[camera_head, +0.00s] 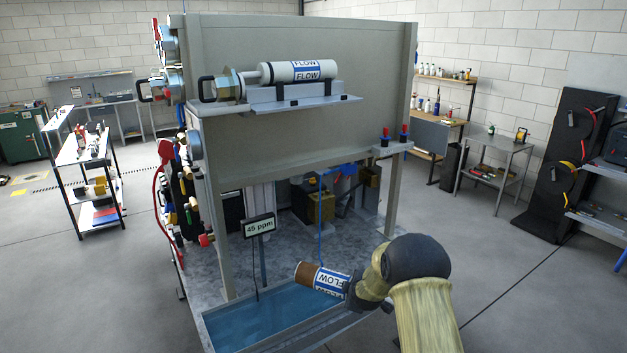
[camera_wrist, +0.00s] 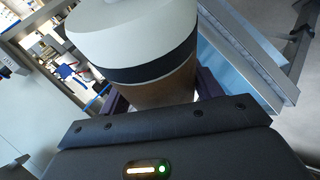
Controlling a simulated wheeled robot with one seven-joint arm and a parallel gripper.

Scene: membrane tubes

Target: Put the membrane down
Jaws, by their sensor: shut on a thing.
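A membrane (camera_head: 306,274) with a brown end and blue-and-white FLOW labels is in my gripper (camera_head: 352,284), over the right part of the water tank (camera_head: 214,330). It lies roughly level, its brown end pointing left. In the wrist view my gripper (camera_wrist: 160,98) is shut around the membrane's brown part, and the membrane's white end and black band (camera_wrist: 150,68) are in front. My arm hides the membrane's right end in the head view. A white tube (camera_head: 285,73) with FLOW labels rests in dark clips on the bracket of the upper panel.
A 45 ppm display (camera_head: 259,225) stands on a post behind the tank. A frame leg (camera_head: 394,195) stands behind my gripper. A small table (camera_head: 496,150) and shelves are farther right, with clear floor between.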

